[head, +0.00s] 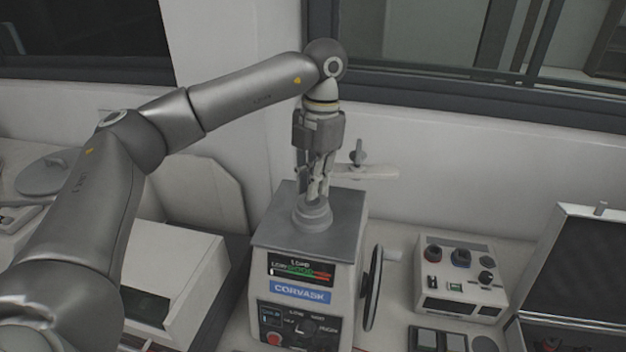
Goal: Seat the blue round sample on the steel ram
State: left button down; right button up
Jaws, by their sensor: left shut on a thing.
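My left gripper (317,196) points straight down over the mounting press, its fingertips at the grey ring-shaped mouth (312,217) on the press top. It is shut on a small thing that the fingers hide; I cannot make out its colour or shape. The steel ram cannot be told apart inside the mouth. My right gripper is not in view.
The press (296,283) has a wheel (373,287) on its right side. A pale arm with a knob (365,171) sticks out right, just behind the gripper. The light box (464,296) and an open dark-lined case (583,262) stand at right, a pale box (178,262) at left.

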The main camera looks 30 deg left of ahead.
pick_arm(q)
jog(key=shift+f+b, duration=0.5)
jog(key=shift+f, duration=0.25)
dwell(0.9)
jog(key=c, duration=1.4)
grip_release()
jog(key=shift+o, duration=0.5)
jog(key=o, duration=0.3)
jog(key=shift+r, duration=0.1)
